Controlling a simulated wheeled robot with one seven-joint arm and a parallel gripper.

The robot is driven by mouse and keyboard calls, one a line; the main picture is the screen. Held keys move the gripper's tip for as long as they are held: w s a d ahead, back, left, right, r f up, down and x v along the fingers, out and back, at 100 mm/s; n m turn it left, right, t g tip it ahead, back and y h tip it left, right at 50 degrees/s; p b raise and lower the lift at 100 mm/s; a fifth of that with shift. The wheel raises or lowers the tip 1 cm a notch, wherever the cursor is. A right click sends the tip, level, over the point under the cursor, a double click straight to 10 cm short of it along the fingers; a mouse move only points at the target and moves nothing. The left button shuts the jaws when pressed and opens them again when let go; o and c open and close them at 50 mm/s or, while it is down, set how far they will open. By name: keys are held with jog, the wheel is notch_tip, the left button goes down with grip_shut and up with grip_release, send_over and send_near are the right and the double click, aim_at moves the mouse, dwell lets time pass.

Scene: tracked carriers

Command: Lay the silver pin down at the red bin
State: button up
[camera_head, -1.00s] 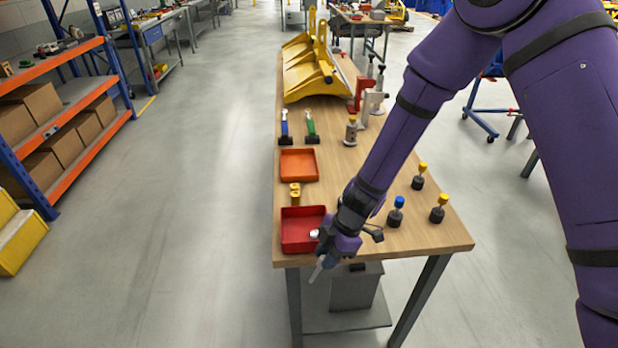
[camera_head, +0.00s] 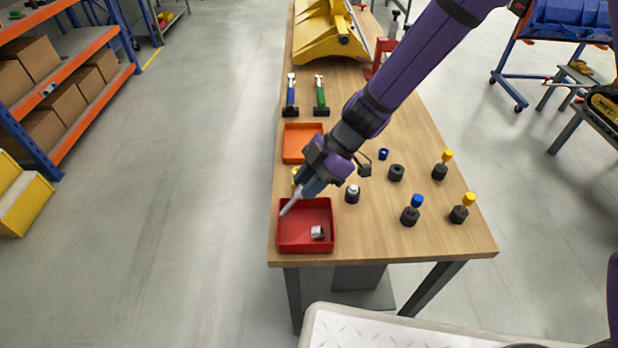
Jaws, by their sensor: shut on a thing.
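My gripper (camera_head: 305,191) points down and to the left over the back left of the red bin (camera_head: 328,246). It is shut on a slim pale-grey rod, which looks like the silver pin (camera_head: 289,208). The pin is tilted, with its free end over the bin's left rim. I cannot tell whether it touches the bin. The part between the jaws is hidden. A small silver-and-dark piece (camera_head: 318,232) lies inside the red bin at the right.
An orange tray (camera_head: 291,145) lies behind. A yellow piece (camera_head: 295,177) is partly hidden by my gripper. A silver-topped piece (camera_head: 352,192), a blue-topped one (camera_head: 411,210) and yellow-topped ones (camera_head: 462,208) stand to the right. The wooden table (camera_head: 395,240) is bare at the front.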

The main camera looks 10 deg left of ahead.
jog(key=shift+r, duration=0.1)
jog(key=shift+m, duration=0.3)
jog(key=shift+w+d+f, duration=0.1)
jog(key=shift+f, duration=2.05)
jog(key=shift+w+d+f, duration=0.1)
jog(key=shift+f, duration=2)
jog(key=o, duration=1)
jog(key=v, duration=1)
jog(key=shift+w+d+r, duration=0.15)
jog(key=shift+d+r, duration=0.05)
jog(key=shift+d, duration=0.1)
